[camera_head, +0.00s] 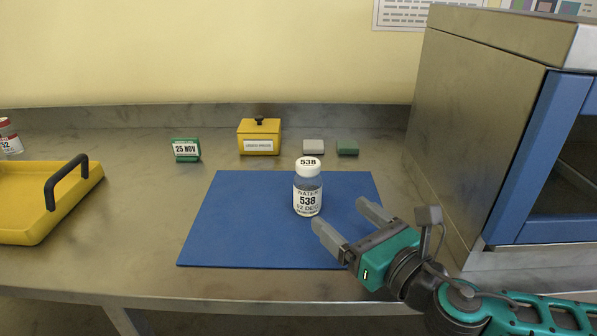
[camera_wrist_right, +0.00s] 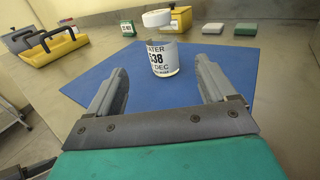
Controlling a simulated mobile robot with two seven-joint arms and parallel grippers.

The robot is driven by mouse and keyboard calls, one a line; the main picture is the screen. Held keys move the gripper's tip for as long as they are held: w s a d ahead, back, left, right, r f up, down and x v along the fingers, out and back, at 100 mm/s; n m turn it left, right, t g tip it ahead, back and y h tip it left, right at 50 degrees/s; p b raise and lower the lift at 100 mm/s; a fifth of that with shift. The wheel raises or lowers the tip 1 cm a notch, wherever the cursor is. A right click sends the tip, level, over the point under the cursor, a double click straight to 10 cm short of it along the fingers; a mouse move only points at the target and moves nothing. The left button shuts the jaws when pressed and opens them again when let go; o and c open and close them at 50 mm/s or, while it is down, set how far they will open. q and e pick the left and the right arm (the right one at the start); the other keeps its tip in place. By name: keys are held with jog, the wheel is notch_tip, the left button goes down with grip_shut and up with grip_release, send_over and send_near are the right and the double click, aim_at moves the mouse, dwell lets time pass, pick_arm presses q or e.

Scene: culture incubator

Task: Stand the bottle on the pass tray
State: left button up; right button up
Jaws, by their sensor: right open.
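A white-capped bottle (camera_head: 308,190) labelled WATER 538 stands upright on the blue mat (camera_head: 232,225). In the right wrist view the bottle (camera_wrist_right: 162,58) appears ahead, between and beyond my finger tips. My right gripper (camera_head: 346,218) is open and empty, to the right and near side of the bottle, with its fingers pointing toward it and apart from it. A yellow tray with a black handle (camera_head: 38,222) lies at the left edge, partly cut off; in the right wrist view the yellow tray (camera_wrist_right: 52,50) is at the upper left.
A green 25 NOV block (camera_head: 186,151), a yellow lidded box (camera_head: 259,138), a grey block (camera_head: 313,147) and a green block (camera_head: 347,148) stand along the back. A red-and-white labelled bottle (camera_head: 9,138) is at the far left. A metal incubator (camera_head: 480,110) with a blue-framed door bounds the right.

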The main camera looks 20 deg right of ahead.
aim_at(303, 179)
jog(key=shift+w+a+r, duration=0.1)
jog(key=shift+w, duration=0.55)
jog(key=x, duration=1.2)
jog(key=shift+s, duration=0.1)
jog(key=shift+c, duration=0.2)
jog(key=c, duration=1.2)
